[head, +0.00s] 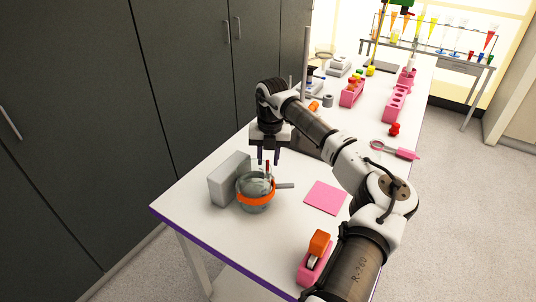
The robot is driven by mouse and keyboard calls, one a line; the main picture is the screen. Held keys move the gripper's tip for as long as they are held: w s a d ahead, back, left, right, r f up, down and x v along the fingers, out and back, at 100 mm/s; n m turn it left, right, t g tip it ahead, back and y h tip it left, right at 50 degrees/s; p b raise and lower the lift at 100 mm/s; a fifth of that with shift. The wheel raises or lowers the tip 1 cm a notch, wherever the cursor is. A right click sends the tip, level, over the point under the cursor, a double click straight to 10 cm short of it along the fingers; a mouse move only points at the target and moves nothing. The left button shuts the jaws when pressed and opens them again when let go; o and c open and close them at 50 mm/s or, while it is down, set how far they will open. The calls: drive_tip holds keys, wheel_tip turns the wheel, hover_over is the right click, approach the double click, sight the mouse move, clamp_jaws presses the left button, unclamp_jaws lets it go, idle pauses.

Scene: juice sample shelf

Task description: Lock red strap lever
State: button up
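A round glass bowl (254,183) stands on the near left part of the white table. An orange strap (257,198) runs around it. A small red lever-like piece (268,170) stands upright at the bowl's far right rim, and a grey handle-like bar (285,186) sticks out to the right. My gripper (269,161) points down just above the red piece, its two fingers apart, with nothing visible between them. I cannot tell whether a fingertip touches the red piece.
A grey block (230,180) stands close to the bowl's left. A pink square (325,197) lies to the right, and a pink and orange tape dispenser (316,258) stands at the front. Pink racks (352,93) and a magnifier (394,150) are farther back.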

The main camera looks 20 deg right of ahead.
drive_tip(key=shift+f, duration=0.25)
clamp_jaws()
